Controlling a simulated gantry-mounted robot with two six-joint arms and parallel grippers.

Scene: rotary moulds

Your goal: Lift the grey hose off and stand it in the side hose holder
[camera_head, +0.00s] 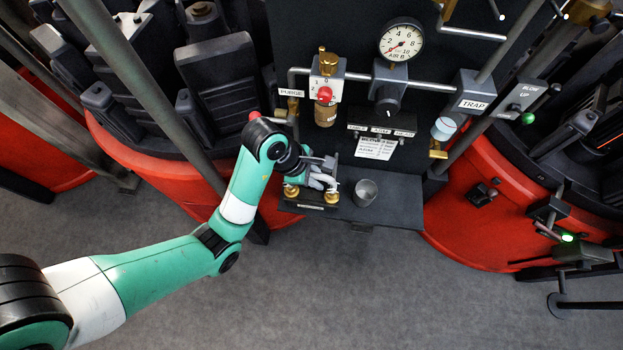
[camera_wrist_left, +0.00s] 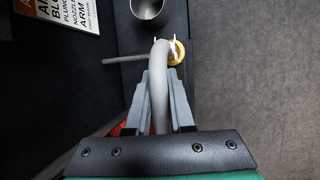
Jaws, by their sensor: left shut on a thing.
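My left gripper (camera_head: 316,178) is over the left end of the dark shelf below the panel. In the left wrist view its two grey fingers (camera_wrist_left: 160,78) are shut on the grey hose (camera_wrist_left: 160,110), one on each side. The hose also shows in the head view (camera_head: 322,181), partly hidden by my gripper. It curves over at its far end beside a brass fitting (camera_wrist_left: 179,52); whether they touch I cannot tell. An open metal cup (camera_head: 365,192) stands on the shelf to the right; whether it is the side hose holder I cannot tell. My right gripper is not in view.
The shelf (camera_head: 402,207) has bare room right of the cup. Above it are a pressure gauge (camera_head: 401,42), a red-knobbed purge valve (camera_head: 325,94) and a paper notice (camera_head: 376,148). Red mould drums (camera_head: 480,220) flank the panel. Brass fittings (camera_head: 291,191) sit close by my gripper.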

